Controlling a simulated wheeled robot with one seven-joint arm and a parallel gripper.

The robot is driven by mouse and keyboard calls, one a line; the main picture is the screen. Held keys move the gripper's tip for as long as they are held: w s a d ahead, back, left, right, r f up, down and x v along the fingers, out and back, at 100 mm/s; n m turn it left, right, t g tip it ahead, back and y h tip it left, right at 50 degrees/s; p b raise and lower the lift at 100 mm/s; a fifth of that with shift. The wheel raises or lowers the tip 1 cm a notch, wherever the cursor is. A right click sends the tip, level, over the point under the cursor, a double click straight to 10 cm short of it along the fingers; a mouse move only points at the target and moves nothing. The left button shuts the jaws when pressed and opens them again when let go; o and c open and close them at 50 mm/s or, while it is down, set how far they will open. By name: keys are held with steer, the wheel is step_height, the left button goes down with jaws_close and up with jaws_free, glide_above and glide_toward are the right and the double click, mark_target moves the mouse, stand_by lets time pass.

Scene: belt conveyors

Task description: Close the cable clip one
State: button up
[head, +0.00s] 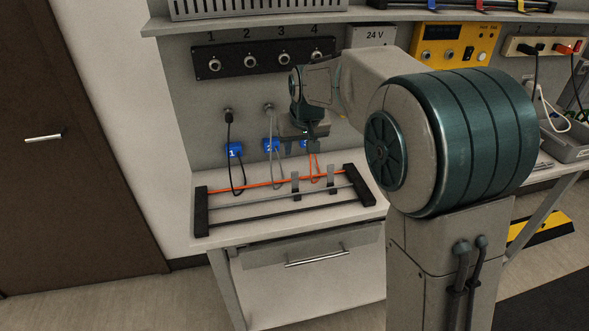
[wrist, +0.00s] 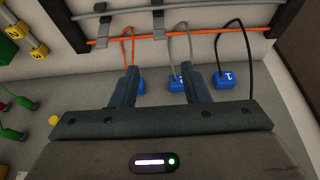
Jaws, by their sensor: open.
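A blue block marked 1 (head: 234,150) sits at the wall with a black cable looping below it; it also shows in the wrist view (wrist: 227,81). A blue block marked 2 (head: 270,145) is beside it, with a grey cable. A third blue block, partly hidden in the head view, shows by the orange cable in the wrist view (wrist: 139,87). Two grey clip-like pieces (wrist: 104,27) (wrist: 158,21) stand on the rack's rails. I cannot tell which piece is the cable clip or whether it is closed. My gripper (wrist: 160,72) is open and empty, above the bench near blocks 2 and 3.
The rack (head: 201,211) with orange, grey and black rails lies on the bench front. A yellow power unit (head: 465,40) stands to the right. The bench left of the blocks looks clear.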

mark_target(294, 173)
steer(key=p+x, duration=0.1)
steer(key=x, duration=1.1)
steer(key=shift+f+p, duration=0.2)
steer(key=shift+p, duration=0.15)
jaws_close()
steer(key=shift+a, duration=0.2)
steer(key=shift+d, duration=0.15)
steer(key=shift+s+f+b, duration=0.1)
steer(key=shift+b, duration=0.35)
